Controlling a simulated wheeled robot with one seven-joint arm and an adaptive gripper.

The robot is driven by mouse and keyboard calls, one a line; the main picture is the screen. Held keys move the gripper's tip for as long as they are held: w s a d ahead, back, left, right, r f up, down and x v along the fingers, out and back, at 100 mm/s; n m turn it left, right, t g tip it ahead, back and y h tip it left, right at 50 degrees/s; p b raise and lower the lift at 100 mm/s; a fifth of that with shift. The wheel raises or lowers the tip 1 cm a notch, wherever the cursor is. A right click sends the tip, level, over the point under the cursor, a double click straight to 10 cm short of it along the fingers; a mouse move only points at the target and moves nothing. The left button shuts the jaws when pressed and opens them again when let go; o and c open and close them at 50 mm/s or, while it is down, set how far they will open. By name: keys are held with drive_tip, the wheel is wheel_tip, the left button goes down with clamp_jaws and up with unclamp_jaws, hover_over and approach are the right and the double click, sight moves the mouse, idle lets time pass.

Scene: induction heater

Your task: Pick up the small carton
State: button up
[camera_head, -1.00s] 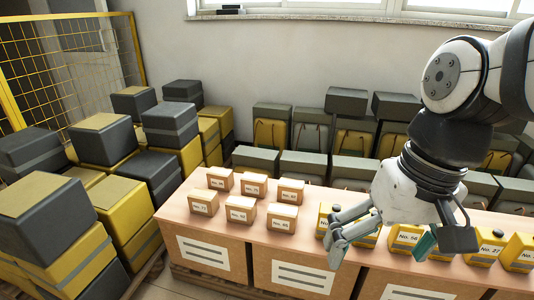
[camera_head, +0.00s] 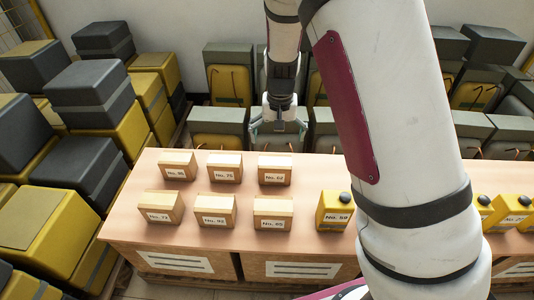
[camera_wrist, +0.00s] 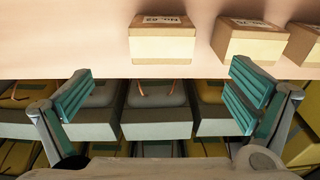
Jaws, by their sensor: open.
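Several small brown cartons with white number labels stand in two rows on the table. The back-right carton, No. 62 (camera_head: 274,170), is the nearest to my gripper (camera_head: 279,127). My gripper is open and empty, beyond the table's back edge and apart from the carton. In the wrist view carton No. 62 (camera_wrist: 162,45) shows upside down, ahead of and roughly between the two teal fingers (camera_wrist: 160,95). Its neighbour, carton No. 75 (camera_head: 224,168), also shows in the wrist view (camera_wrist: 248,48). The front-row cartons include No. 65 (camera_head: 272,213).
The table (camera_head: 130,208) has bare room between the rows. Yellow cases with black knobs (camera_head: 334,212) stand to the right, partly hidden by my arm. Grey-and-yellow boxes (camera_head: 216,125) line the back, below my gripper. Stacked dark and yellow boxes (camera_head: 90,92) stand at the left.

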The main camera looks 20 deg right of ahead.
drive_tip(key=b, duration=0.3)
hover_over(275, 161)
drive_tip(key=s, duration=0.1)
wheel_tip(275, 161, down, 9)
drive_tip(key=shift+r, duration=0.2)
drive_tip(key=shift+w+f+b, duration=0.25)
drive_tip(key=shift+f+b, duration=0.45)
drive_tip(key=shift+f, duration=0.75)
drive_tip(key=shift+w+f+b, duration=0.2)
drive_tip(key=shift+f+b, duration=0.5)
drive_tip(key=shift+f, duration=0.75)
drive_tip(key=c, duration=1.2)
drive_tip(key=shift+r, duration=0.15)
